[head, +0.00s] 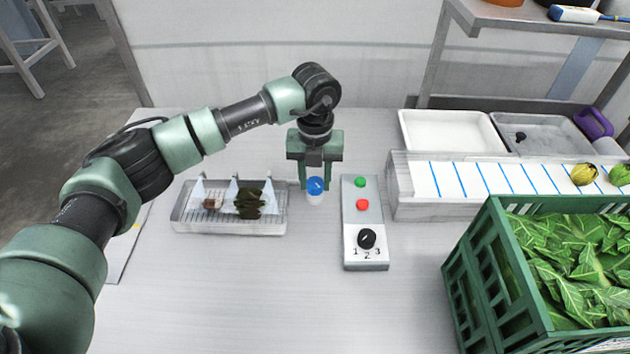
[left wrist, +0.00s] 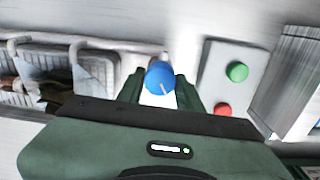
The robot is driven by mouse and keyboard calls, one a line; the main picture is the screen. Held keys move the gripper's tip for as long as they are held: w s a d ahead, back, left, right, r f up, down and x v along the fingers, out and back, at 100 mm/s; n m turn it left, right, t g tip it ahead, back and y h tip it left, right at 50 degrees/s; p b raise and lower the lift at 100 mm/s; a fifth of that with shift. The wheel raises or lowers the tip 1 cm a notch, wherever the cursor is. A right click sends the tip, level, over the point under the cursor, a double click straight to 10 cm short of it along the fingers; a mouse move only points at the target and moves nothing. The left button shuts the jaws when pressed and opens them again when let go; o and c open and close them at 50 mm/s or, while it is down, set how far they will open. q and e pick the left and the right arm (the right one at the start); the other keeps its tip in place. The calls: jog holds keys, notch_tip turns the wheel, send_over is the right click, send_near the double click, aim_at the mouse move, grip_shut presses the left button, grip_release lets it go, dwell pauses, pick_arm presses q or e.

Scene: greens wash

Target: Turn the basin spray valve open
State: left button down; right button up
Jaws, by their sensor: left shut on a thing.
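The basin spray valve has a round blue knob (head: 315,186) on a white body. It stands between the wire-framed basin (head: 230,228) and the control panel. My left gripper (head: 315,180) points down over the valve and is shut on the knob. In the left wrist view the blue knob (left wrist: 160,78) sits between the two green fingers (left wrist: 163,90), with a pale line on its top. The fingers hide part of the knob's sides. My right gripper is in neither view.
A control panel (head: 365,256) with green and red buttons and a black dial stands just right of the valve. Further right are a blue-striped conveyor (head: 440,180), a green crate (head: 480,268) of leaves and a white tray (head: 450,132). The front table is clear.

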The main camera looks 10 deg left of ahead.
aim_at(315, 182)
pick_arm(q)
jog(key=shift+w+r+n, duration=0.1)
jog(key=shift+n, duration=1.2)
jog(key=shift+b, duration=0.3)
jog(key=c, duration=0.9)
grip_release()
jog(key=shift+c, duration=0.2)
notch_tip(315, 182, up, 8)
jog(key=shift+f+b, duration=0.1)
jog(key=shift+b, duration=0.65)
